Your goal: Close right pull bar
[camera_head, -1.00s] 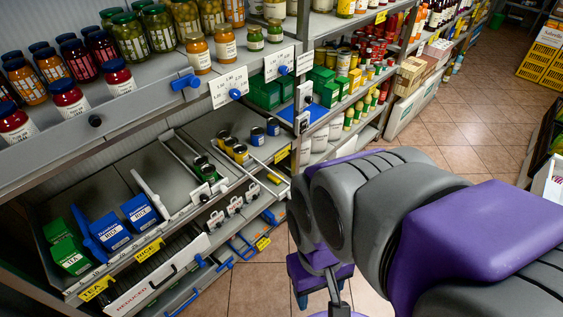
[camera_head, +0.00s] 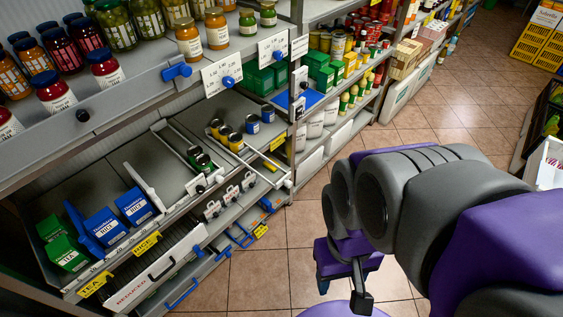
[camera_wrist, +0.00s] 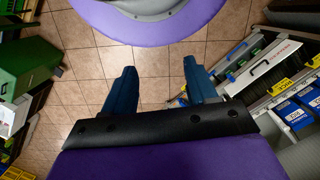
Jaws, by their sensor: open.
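The middle rack on the left has pull bars. Several blue bars stick out of its lower front; the right-hand one (camera_head: 266,205) is near the yellow tag, with another blue bar (camera_head: 240,240) to its left. A white drawer front marked REDUCED (camera_head: 155,272) has a black handle; it also shows in the wrist view (camera_wrist: 270,62). I cannot tell for sure which one is the right pull bar. My gripper (camera_wrist: 160,68) is open and empty, its two blue fingers wide apart over the tiled floor. The rack is right of it in the wrist view, apart from the fingers.
Blue rice boxes (camera_head: 106,226) and green tea boxes (camera_head: 66,254) stand on the rack's sloped shelf. Jars (camera_head: 54,92) line the shelf above. Tiled floor (camera_head: 262,275) is clear before the rack. Yellow crates (camera_head: 525,48) are at the far right.

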